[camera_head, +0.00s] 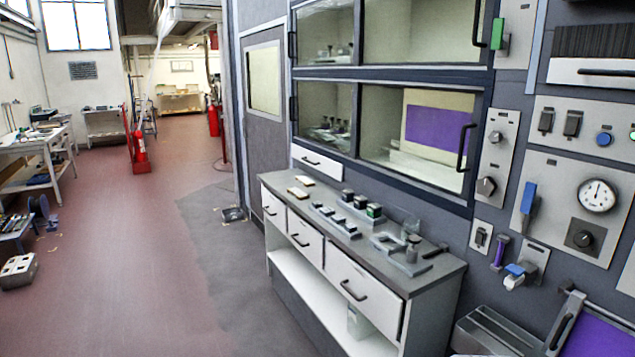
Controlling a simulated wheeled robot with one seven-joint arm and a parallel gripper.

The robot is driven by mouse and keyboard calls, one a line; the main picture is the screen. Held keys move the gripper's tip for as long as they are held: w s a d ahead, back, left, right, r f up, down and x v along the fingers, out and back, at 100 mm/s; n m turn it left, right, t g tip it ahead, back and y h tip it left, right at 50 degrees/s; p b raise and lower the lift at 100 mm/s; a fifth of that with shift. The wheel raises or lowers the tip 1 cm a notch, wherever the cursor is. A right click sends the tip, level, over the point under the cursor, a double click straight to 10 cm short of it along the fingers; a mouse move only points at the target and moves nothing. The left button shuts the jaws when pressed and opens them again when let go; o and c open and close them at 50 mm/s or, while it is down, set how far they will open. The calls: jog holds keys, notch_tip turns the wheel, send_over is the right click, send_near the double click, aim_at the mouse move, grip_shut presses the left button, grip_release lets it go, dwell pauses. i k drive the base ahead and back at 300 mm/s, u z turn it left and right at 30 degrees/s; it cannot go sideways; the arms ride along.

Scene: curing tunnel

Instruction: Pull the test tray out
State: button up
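I cannot tell for sure which part is the test tray. A small white drawer front (318,162) with a dark handle sits in the machine wall just above the counter, and it looks shut. A wider white front (592,73) with a dark bar handle sits at the upper right, below a dark slatted panel, and is cut off by the picture edge. My gripper is not in view, so its state is hidden.
A grey counter (448,270) with small fixtures and several white drawers (352,285) stands before glazed cabinet doors (420,130). A control panel with a gauge (597,195) is at right. A metal box (497,328) is bottom right. The red floor (140,260) at left is mostly clear.

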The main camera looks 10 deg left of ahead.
aim_at(335, 169)
jog(key=u, duration=0.8)
jog(key=i, duration=1.8)
jog(key=u, duration=0.65)
jog(key=i, duration=2.5)
jog(key=z, duration=1.05)
jog(key=i, duration=0.95)
jog(key=z, duration=0.4)
